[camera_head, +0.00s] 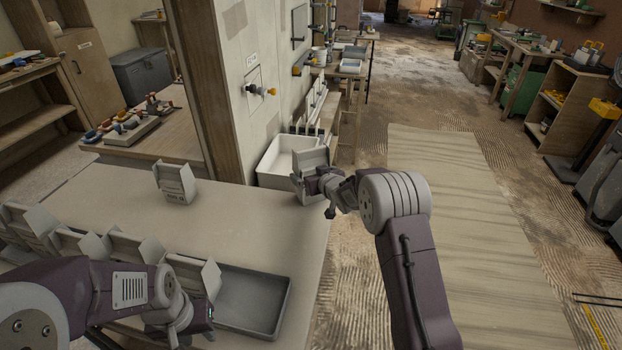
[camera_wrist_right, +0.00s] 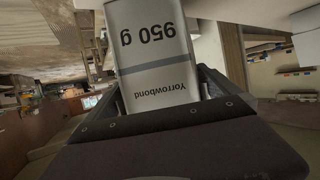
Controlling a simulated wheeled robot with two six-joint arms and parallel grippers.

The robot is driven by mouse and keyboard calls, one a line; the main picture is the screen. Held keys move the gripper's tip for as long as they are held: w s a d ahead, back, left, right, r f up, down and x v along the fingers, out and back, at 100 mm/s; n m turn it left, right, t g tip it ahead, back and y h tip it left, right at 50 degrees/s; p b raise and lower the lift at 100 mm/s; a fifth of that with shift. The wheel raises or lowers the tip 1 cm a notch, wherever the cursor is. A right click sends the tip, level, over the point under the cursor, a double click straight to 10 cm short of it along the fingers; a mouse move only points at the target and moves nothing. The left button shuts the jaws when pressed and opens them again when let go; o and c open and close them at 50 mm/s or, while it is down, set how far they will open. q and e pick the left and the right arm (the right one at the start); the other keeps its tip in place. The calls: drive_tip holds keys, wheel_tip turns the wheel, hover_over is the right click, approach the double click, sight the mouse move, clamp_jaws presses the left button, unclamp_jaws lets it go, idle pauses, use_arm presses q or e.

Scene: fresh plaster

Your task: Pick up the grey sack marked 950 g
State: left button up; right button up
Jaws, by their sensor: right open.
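The grey sack marked 950 g (camera_head: 311,158) stands at the right end of the light table, by the white tub. In the right wrist view the sack (camera_wrist_right: 152,50) shows its label upside down, with "950 g" and "Yorrowbond" readable. My right gripper (camera_head: 312,180) is at the sack, with its jaws open and the sack between or just ahead of the fingers. Contact cannot be told. My left gripper (camera_head: 203,314) is low at the front left, over the table near the grey tray. Its fingertips are not clear.
Another grey sack (camera_head: 175,182) stands alone mid-table. Several more sacks (camera_head: 132,249) stand in a row at the front left. A shallow grey tray (camera_head: 262,318) lies at the front edge. A white tub (camera_head: 276,161) is behind the 950 g sack. The table's middle is clear.

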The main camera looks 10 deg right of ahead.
sight(312, 150)
use_arm(q)
drive_tip(key=shift+s, duration=0.1)
use_arm(e)
drive_tip(key=shift+r, duration=0.1)
